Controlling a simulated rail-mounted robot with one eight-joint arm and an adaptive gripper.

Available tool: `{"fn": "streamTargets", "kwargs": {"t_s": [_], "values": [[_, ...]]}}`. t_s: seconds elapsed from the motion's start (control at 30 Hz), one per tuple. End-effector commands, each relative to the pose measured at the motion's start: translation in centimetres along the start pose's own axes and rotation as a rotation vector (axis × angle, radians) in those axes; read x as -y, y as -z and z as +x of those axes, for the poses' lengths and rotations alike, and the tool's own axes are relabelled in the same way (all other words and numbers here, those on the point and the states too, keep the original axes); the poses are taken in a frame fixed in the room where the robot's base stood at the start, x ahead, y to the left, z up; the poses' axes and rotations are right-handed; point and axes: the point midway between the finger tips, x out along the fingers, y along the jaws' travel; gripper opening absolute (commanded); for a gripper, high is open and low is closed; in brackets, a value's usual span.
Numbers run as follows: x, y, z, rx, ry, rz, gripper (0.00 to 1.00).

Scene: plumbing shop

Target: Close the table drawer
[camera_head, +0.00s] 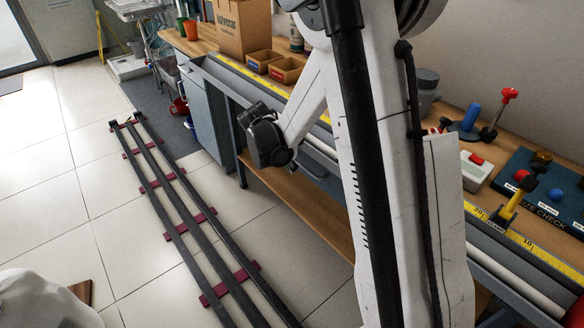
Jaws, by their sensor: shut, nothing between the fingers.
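The wooden-topped workbench (202,44) runs along the right side of the room. A grey drawer unit (198,106) stands under its far part, and a grey drawer-like front (222,84) runs just below the top there. I cannot tell how far it stands out. My gripper (262,136), dark at the end of my white arm, is in front of the bench, close to the right of the drawer unit. Its fingers are too small and dark to make out, and it holds nothing visible. I cannot tell whether it touches the bench. My arm hides the middle of the bench.
A cardboard box (243,26) and small open bins (286,70) stand on the bench. A yellow measuring strip (240,68) lies along its front. Dark floor rails (172,190) run left of the bench. The tiled floor (60,170) further left is mostly clear.

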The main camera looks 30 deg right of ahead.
Motion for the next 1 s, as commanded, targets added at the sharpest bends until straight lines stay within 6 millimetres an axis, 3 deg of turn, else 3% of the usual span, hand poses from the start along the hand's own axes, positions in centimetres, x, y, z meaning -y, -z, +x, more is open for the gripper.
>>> {"fn": "streamTargets", "kwargs": {"t_s": [0.17, 0.5, 0.7, 0.87, 1.0], "values": [[0.0, 0.0, -1.7, 0.0, -0.001, -0.002, 0.0], [0.0, 0.0, -8.1, 0.0, 0.0, -0.001, 0.0], [0.0, 0.0, -10.8, 0.0, 0.0, -0.001, 0.0], [0.0, 0.3, -11.5, 0.011, 0.003, -0.003, 0.0], [0.6, 2.5, -9.6, 0.116, 0.025, -0.026, 0.0]]}}
